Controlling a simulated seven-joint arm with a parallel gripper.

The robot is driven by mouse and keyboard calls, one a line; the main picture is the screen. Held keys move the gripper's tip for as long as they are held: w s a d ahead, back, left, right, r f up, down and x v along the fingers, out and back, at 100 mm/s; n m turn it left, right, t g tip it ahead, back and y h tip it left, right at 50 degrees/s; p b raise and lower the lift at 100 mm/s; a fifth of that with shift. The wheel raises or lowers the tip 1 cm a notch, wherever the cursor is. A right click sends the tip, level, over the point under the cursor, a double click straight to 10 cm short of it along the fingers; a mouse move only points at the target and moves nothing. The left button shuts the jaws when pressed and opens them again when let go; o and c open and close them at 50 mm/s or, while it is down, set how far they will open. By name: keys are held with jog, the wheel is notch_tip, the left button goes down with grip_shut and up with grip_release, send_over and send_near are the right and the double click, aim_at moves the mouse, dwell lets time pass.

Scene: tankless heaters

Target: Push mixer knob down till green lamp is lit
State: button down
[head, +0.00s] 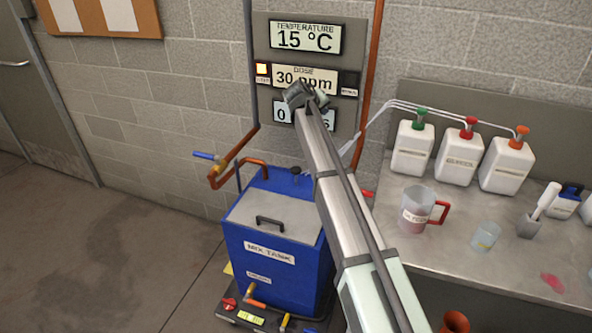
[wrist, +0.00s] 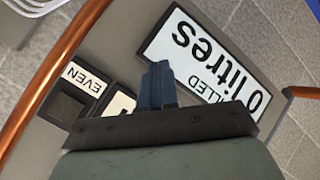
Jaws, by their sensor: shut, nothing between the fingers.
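A small dark knob (head: 295,170) sits on the back rim of the blue mix tank (head: 270,225); I cannot tell for sure that it is the mixer knob. The lamp labelled EVEN is a dark, unlit square (wrist: 65,108) in the wrist view; it seems to be the dark square (head: 349,79) right of the dose display in the head view. No green light shows. My gripper (wrist: 158,84) is shut and empty in front of the wall panel, near the litres display (wrist: 205,60). In the head view my arm hides the fingers, and it stands above the knob.
A bench (head: 470,255) on the right holds white bottles (head: 461,155), a jug (head: 416,210) and a cup (head: 485,237). Floor at left is clear.

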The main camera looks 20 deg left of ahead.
aim_at(294, 170)
jog(key=s+a+f+m+g, duration=0.2)
jog(key=s+a+f, duration=0.1)
jog(key=a+f, duration=0.6)
notch_tip(294, 170, down, 4)
jog(key=shift+a+f+m, duration=0.25)
jog(key=shift+m, duration=0.15)
jog(key=shift+f, duration=0.1)
jog(key=shift+f, duration=4.3)
jog(key=shift+f, duration=0.1)
jog(key=shift+f, duration=0.3)
